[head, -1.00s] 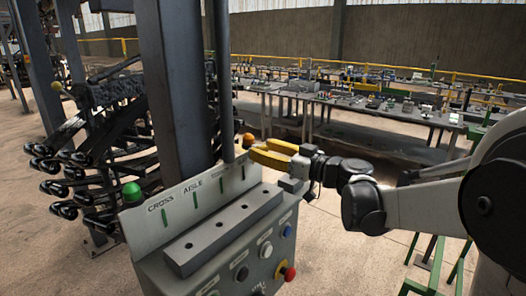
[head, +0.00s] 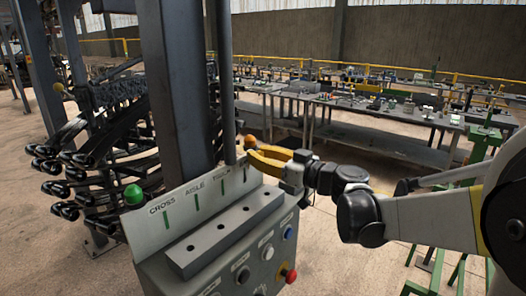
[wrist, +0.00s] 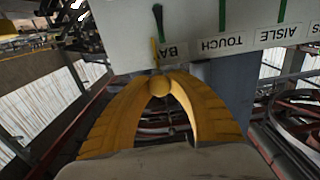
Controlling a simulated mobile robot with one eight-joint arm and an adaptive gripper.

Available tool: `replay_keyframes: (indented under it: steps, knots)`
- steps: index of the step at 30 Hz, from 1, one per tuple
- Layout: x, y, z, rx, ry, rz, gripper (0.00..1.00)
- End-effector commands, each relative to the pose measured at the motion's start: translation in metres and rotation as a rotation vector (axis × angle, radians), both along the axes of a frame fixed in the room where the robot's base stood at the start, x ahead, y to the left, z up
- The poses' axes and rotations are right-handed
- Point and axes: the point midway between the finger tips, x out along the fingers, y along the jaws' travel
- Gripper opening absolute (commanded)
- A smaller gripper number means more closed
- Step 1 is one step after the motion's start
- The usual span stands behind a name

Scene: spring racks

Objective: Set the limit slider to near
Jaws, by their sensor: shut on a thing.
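An upright grey panel (head: 172,232) on a control console carries the labels CROSS, AISLE and TOUCH, plus one starting "BA" in the wrist view. A green mark stands by each of the first three. My gripper (head: 250,152) has yellow fingers at the panel's right end, just below an orange ball knob (head: 249,140). In the wrist view, my fingertips (wrist: 160,82) close around a yellowish ball (wrist: 161,87) with a thin stem above it, beside the "BA" label. I cannot tell whether this is the limit slider. No label reading "near" is legible.
A green ball (head: 133,194) stands at the panel's left end. A grey block with holes (head: 226,231) lies before the panel, above several buttons and a red knob (head: 291,275). A dark post (head: 182,90) rises behind. Black springs (head: 75,170) hang at left; worktables (head: 390,118) stand beyond.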

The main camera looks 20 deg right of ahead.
Motion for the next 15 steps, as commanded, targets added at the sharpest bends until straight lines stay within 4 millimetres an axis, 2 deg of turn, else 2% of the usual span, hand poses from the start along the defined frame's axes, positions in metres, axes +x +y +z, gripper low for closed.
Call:
replay_keyframes:
  steps: [7, 8, 9, 10, 15]
  knots:
    - [-0.0034, 0.0040, -0.0013, -0.001, 0.001, 0.010, 0.00]
    - [-0.0035, 0.0042, -0.0014, -0.001, 0.001, 0.011, 0.28]
    - [-0.0034, 0.0042, -0.0014, -0.001, 0.001, 0.011, 0.40]
    - [-0.0033, 0.0041, -0.0013, -0.001, 0.001, 0.010, 0.46]
    - [-0.0027, 0.0036, -0.0009, 0.000, 0.000, 0.009, 0.46]
